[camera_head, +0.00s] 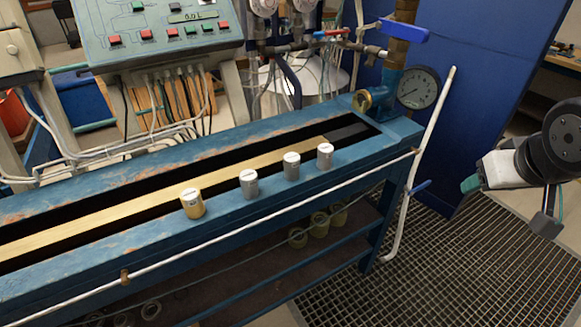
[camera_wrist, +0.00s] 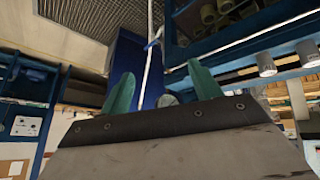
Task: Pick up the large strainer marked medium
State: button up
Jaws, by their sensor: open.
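Several small capped cylinders stand upright in a row on the blue bench's front rail in the head view. The leftmost is a gold one (camera_head: 192,203), slightly larger-looking than the grey ones. The grey ones are a left one (camera_head: 249,184), a middle one (camera_head: 292,167) and a right one (camera_head: 325,156). Their white tops carry marks too small to read, so I cannot tell which is marked medium. My gripper (camera_head: 508,205) is off to the right of the bench, open and empty, apart from them all. Its teal fingers (camera_wrist: 161,72) are spread in the wrist view, where two grey cylinders (camera_wrist: 266,64) show at right.
The blue bench (camera_head: 275,205) has a white pipe along its front and a pressure gauge (camera_head: 418,88) at its right end. A slanted white pipe (camera_head: 425,150) rises between bench and gripper. A control panel (camera_head: 150,30) stands behind. Floor grating (camera_head: 430,270) is clear at right.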

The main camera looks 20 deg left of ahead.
jog(key=w+a+f+n+t+y, duration=0.25)
jog(key=w+a, duration=0.35)
jog(key=a, duration=0.5)
jog(key=n+g+y, duration=0.2)
jog(key=n+y, duration=0.4)
jog(key=y, duration=0.3)
send_near(297, 161)
jog(key=x, duration=1)
jog(key=shift+w+a+f, duration=0.1)
jog(key=shift+w+a, duration=0.1)
jog(key=c, duration=1.1)
